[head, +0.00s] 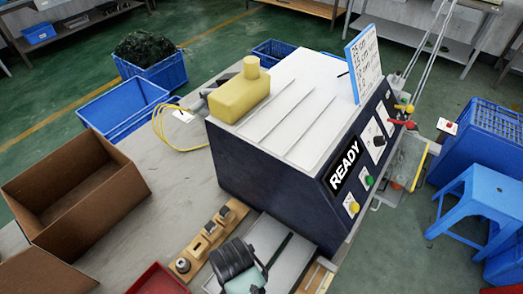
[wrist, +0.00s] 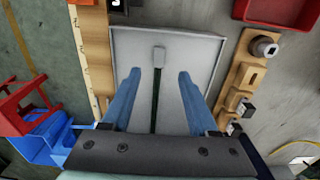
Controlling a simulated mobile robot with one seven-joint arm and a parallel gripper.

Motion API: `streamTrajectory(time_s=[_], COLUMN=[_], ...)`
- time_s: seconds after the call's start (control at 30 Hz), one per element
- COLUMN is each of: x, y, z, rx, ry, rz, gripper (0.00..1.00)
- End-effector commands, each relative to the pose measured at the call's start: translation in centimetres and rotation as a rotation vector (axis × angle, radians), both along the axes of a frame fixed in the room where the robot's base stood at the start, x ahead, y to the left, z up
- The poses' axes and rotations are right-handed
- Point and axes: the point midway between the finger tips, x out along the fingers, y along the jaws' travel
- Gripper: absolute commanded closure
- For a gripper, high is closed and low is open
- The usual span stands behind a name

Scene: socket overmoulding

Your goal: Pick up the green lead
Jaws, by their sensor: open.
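The green lead (wrist: 156,112) is a thin dark green strip with a pale grey block (wrist: 159,54) at its far end. It lies on a light grey tray (wrist: 205,60), running lengthwise between my fingers as seen in the wrist view. My gripper (wrist: 159,74) is open, its two blue fingers either side of the lead and not touching it. I cannot tell how high the fingertips are above the tray. The near end of the lead is hidden by my gripper's body. In the head view part of the lead (head: 281,249) shows on the tray beside my wrist.
A wooden block holder (wrist: 237,85) with metal and wooden parts stands right of the tray. A red bin (head: 158,281) and open cardboard box (head: 75,195) are nearby. The dark blue machine (head: 265,172) reads READY, with a yellow object (head: 238,95) on top.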

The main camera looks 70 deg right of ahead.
Motion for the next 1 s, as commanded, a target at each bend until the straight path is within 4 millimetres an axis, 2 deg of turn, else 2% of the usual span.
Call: streamTrajectory(time_s=[0.1, 0.33, 0.6, 0.93, 1.0], x=[0.0, -0.1, -0.3, -0.3, -0.3], y=[0.0, 0.1, 0.1, 0.1, 0.1], z=[-1.6, -3.1, -6.7, -7.3, -7.3], rx=[0.000, 0.000, 0.000, -0.002, -0.002], ry=[0.000, 0.000, -0.001, -0.003, -0.003], rz=[0.001, 0.002, 0.003, 0.003, 0.003], gripper=[0.40, 0.40, 0.40, 0.40, 0.53])
